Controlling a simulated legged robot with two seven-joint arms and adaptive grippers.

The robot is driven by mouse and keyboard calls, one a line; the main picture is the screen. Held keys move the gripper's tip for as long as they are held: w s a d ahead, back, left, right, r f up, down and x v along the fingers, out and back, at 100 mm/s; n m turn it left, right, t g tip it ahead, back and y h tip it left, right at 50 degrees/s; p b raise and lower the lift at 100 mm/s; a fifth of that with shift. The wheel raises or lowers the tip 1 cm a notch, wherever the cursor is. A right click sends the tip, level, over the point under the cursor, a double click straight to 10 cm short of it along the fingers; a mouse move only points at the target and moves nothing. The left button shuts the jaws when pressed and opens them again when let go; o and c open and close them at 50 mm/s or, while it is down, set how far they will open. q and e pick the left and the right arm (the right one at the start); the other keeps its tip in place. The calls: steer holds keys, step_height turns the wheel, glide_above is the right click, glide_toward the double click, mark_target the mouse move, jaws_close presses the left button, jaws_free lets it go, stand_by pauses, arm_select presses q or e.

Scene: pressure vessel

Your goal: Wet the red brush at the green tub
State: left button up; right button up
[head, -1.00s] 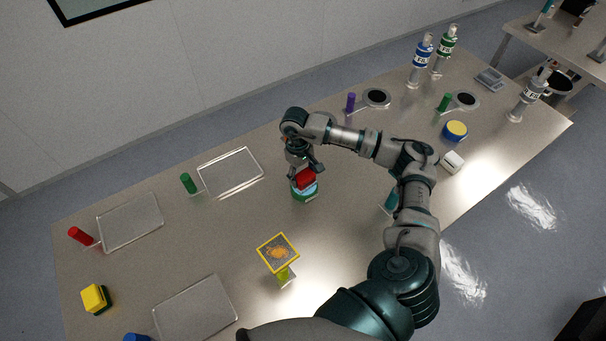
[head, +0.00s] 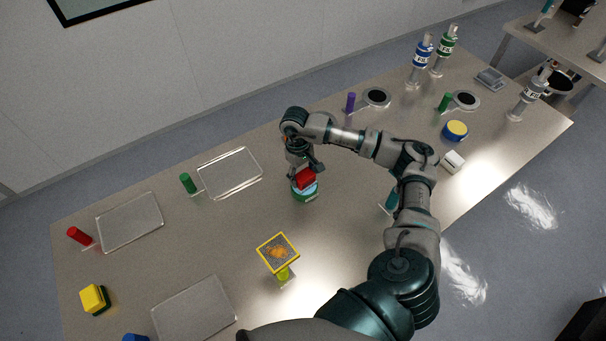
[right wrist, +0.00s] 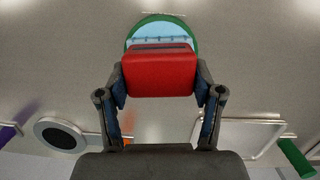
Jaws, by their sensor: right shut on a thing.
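The red brush (head: 305,178) is held in my right gripper (head: 304,168), directly over the green tub (head: 307,197). In the right wrist view the red block of the brush (right wrist: 158,72) sits between both fingers of my right gripper (right wrist: 158,80). The green tub (right wrist: 190,24) shows behind the brush there, with a light blue inside. The brush's lower end is hidden, so I cannot tell whether it touches the liquid. My left gripper is not in view.
A yellow-framed plate (head: 278,252) stands in front of the tub. Clear trays (head: 230,172) lie to the left. A yellow and green block (head: 95,298) is at far left. A blue and yellow tub (head: 455,130), a white block (head: 452,161) and bottles (head: 421,60) are to the right.

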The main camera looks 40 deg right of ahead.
mark_target(303, 173)
steer(key=shift+f, duration=0.1)
stand_by(0.3)
step_height(303, 173, up, 2)
steer(key=shift+r+p, duration=0.1)
steer(key=shift+p, duration=0.55)
steer(key=shift+r+p, duration=1.1)
steer(key=shift+r, duration=1.35)
